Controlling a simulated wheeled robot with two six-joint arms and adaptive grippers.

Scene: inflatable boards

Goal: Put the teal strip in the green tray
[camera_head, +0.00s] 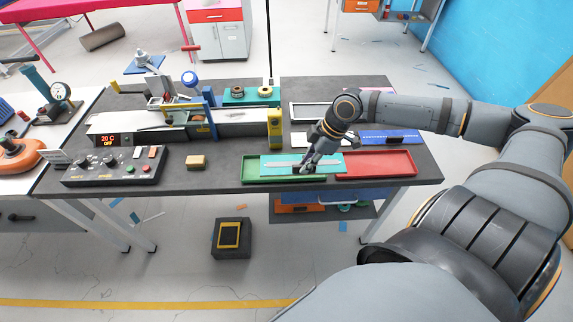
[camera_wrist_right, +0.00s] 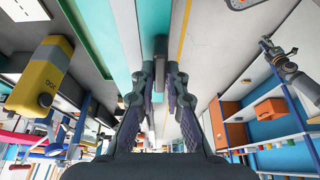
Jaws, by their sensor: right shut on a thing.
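The teal strip (camera_head: 272,161) is a flat light-teal piece with a pale band along it. In the head view it lies across the right part of the green tray (camera_head: 249,169) and reaches over to the left edge of the red tray. I cannot tell whether it touches either tray. My right gripper (camera_head: 303,168) is over the strip's middle, shut on it, and hides part of it. In the right wrist view the fingers (camera_wrist_right: 160,75) are close together, with the teal strip (camera_wrist_right: 126,35) beside them. My left gripper is not in view.
The red tray (camera_head: 385,164) stands just right of the green one. A yellow upright piece (camera_head: 274,128) stands behind the green tray. A blue board (camera_head: 390,137) lies behind the red tray.

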